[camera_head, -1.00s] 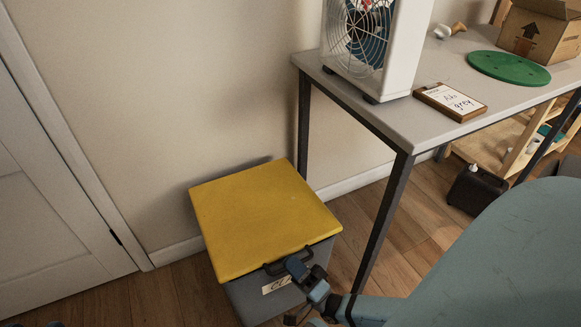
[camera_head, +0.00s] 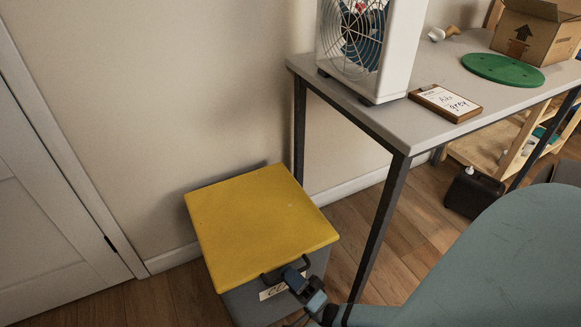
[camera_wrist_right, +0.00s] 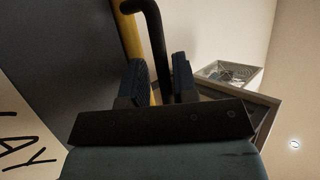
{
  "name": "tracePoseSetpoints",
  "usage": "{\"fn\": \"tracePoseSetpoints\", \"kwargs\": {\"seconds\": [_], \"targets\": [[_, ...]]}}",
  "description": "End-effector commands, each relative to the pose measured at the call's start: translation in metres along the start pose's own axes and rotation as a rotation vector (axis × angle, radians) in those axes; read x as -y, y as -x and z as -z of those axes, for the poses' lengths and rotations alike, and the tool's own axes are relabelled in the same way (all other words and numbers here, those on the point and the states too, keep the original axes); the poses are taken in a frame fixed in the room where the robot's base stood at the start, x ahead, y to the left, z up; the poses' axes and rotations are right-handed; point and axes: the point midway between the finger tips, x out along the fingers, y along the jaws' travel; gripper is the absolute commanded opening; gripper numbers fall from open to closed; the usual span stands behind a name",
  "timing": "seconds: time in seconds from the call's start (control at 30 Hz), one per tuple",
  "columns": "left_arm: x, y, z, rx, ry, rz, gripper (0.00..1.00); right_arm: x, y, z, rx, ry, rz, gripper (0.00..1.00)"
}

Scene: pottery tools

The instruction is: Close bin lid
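The yellow lid (camera_head: 255,225) lies over the grey bin (camera_head: 250,308) on the floor beside the table. It looks level or nearly so; I cannot tell whether its front edge touches the rim. A dark handle (camera_head: 268,279) sticks out from the lid's front edge, above a white label. My right gripper (camera_head: 289,275) is at this handle. The lid's yellow edge shows behind. My left gripper is out of view.
The grey table (camera_head: 440,128) stands right of the bin, its dark front leg (camera_head: 382,225) close to my right arm. A fan (camera_head: 372,45), a clipboard (camera_head: 446,102), a green disc (camera_head: 503,69) and a cardboard box (camera_head: 540,35) are on it. A white door (camera_head: 50,240) is at left.

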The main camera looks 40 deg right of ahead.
Motion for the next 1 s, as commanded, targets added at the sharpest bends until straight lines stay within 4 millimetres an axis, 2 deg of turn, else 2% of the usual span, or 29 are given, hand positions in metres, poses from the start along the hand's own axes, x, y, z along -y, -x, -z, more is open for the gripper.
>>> {"fn": "tracePoseSetpoints", "kwargs": {"seconds": [0.17,0.33,0.43,0.53,0.77,0.93,1.0], "targets": [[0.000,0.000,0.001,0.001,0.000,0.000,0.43,-0.001,-0.002,0.001,0.001,0.000,-0.003,0.38],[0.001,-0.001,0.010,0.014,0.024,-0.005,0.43,0.014,-0.014,0.006,0.000,0.000,-0.001,0.38],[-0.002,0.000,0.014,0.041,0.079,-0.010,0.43,0.031,-0.028,0.012,0.000,0.000,0.002,0.38],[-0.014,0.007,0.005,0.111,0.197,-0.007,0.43,0.051,-0.045,0.019,0.000,0.001,0.004,0.38],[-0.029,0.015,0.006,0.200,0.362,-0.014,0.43,0.094,-0.079,0.033,0.000,-0.001,0.004,0.38],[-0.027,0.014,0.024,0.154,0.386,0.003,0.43,0.123,-0.102,0.041,0.001,-0.001,0.003,0.38],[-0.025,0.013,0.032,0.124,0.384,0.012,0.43,0.133,-0.109,0.044,0.001,-0.002,0.004,0.45]]}}
